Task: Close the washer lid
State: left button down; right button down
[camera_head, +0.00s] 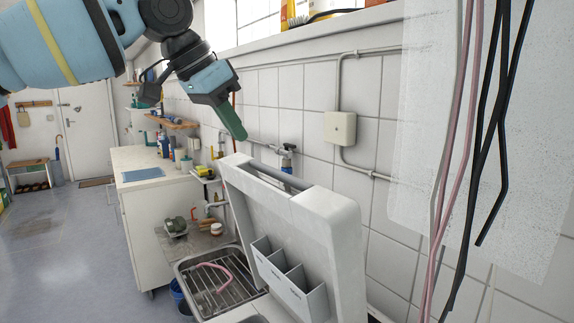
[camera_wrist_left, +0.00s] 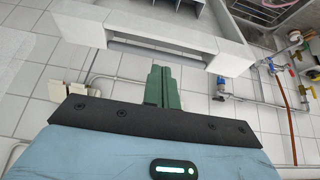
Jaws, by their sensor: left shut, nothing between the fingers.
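The washer lid (camera_head: 325,220) is the large white panel standing raised and open in the head view, with a recessed slot along its top edge and a compartment tray on its front. In the left wrist view the lid (camera_wrist_left: 110,32) spans the top, beyond the fingertips. My left gripper (camera_head: 235,130) has green fingers and is shut with nothing held. It is above the lid's upper left corner in the head view, apparently apart from it. Its closed fingers (camera_wrist_left: 163,85) also show in the left wrist view. My right gripper is not in view.
A metal sink with a wire rack (camera_head: 208,282) and pink hose lies left of the lid. A white counter (camera_head: 150,205) stands farther back. Cables (camera_head: 470,130) hang at the right. The tiled wall behind carries a junction box (camera_head: 340,128) and pipes.

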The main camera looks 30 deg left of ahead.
aim_at(261, 169)
pick_arm(q)
jog(key=x, duration=1)
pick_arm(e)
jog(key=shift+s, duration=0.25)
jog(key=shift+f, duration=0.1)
